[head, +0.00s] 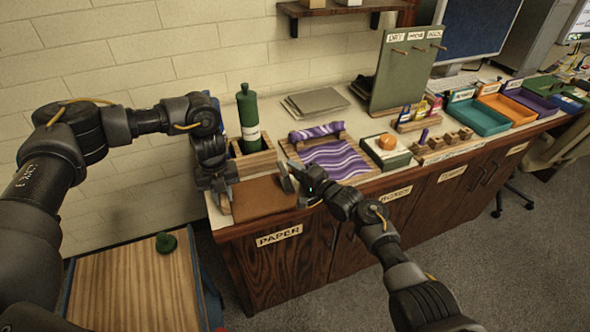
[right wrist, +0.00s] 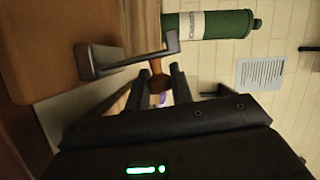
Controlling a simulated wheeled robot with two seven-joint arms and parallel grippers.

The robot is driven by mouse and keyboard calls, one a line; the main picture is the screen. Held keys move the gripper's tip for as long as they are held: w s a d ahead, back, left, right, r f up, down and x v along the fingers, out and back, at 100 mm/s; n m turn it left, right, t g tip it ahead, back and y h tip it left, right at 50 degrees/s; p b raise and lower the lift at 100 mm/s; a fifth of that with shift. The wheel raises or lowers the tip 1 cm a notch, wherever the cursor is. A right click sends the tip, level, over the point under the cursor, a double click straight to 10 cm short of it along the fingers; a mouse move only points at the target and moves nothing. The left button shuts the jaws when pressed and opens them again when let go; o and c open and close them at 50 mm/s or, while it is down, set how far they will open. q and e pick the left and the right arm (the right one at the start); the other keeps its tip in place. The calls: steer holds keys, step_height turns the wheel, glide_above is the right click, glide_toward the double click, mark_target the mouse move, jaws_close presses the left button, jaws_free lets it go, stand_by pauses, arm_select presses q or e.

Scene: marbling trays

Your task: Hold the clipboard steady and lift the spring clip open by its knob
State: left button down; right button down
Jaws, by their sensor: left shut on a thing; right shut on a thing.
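The clipboard (head: 262,197) is a flat brown board on the near left end of the counter. Its edge fills the upper left of the right wrist view (right wrist: 55,35). My left gripper (head: 224,200) is shut on the clipboard's left edge. The grey metal spring clip (right wrist: 115,62) is at the board's right end, and its bent bar sticks out from the board. My right gripper (right wrist: 168,84) is shut on the small brown knob (right wrist: 157,80) beside the clip. The fingers partly hide the knob, and how far the clip is open is unclear.
A green bottle (head: 248,115) stands in a wooden holder behind the clipboard. A wooden-topped stand (head: 135,285) with a green knob is at the lower left.

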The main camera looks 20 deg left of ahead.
steer(key=shift+f, duration=0.1)
steer(key=c, duration=1.3)
jaws_free()
steer(key=shift+d, duration=0.1)
steer(key=v, duration=1.2)
arm_select(q)
steer(key=c, duration=1.1)
jaws_free()
